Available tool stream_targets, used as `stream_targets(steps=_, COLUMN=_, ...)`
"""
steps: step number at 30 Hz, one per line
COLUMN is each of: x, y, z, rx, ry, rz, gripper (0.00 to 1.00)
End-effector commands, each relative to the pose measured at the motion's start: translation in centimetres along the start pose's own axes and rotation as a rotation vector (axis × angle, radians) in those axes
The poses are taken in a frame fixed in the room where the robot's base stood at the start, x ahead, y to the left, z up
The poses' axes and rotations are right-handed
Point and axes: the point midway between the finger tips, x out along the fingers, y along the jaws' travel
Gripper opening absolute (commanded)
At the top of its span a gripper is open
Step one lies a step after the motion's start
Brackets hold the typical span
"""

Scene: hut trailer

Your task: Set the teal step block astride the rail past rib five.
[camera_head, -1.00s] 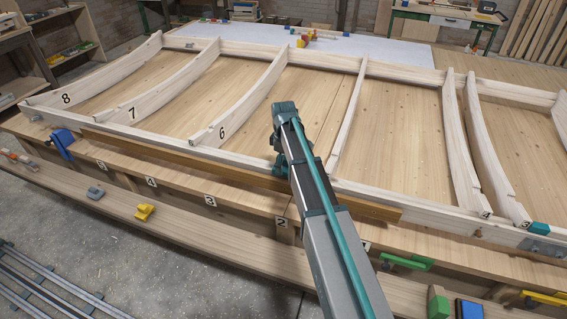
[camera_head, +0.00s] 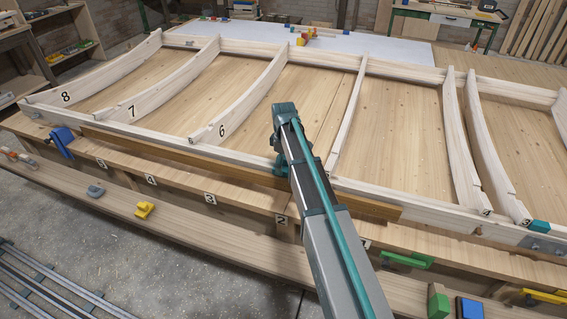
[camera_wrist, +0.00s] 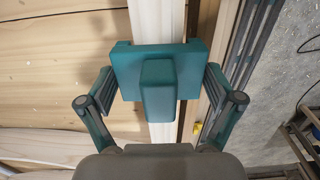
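The teal step block (camera_wrist: 125,68) lies across the pale rail (camera_wrist: 155,22) in the wrist view, overhanging both edges, with its raised knob toward the camera. My gripper (camera_wrist: 160,92) has its fingers spread wide at the block's two ends, with clear gaps beside the knob. Whether the block sits fully down is hard to tell. In the head view my gripper (camera_head: 281,168) is at the long front rail (camera_head: 400,201), between rib six (camera_head: 245,103) and the rib to its right (camera_head: 348,118), whose number is hidden. My arm hides most of the block there.
Ribs seven and eight stand to the left, ribs four and three to the right. Another teal block (camera_head: 540,227) sits by rib three. A brown strip (camera_head: 180,153) runs along the rail's front. Blue (camera_head: 62,138), yellow (camera_head: 144,209) and green (camera_head: 438,302) pieces lie along the bench.

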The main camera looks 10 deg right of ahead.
Motion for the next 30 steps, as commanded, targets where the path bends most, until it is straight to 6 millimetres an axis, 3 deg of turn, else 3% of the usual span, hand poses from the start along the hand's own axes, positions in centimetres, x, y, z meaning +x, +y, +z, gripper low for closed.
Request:
stream_targets(steps=14, x=-0.6, y=0.0, z=0.0, rx=0.0, ry=0.0, rz=0.001, gripper=1.0)
stream_targets(steps=19, x=-2.6, y=0.1, z=0.0, rx=0.0, ry=0.001, rz=0.002, gripper=1.0)
stream_targets(steps=30, x=-9.5, y=0.1, z=0.0, rx=0.0, ry=0.001, rz=0.002, gripper=1.0)
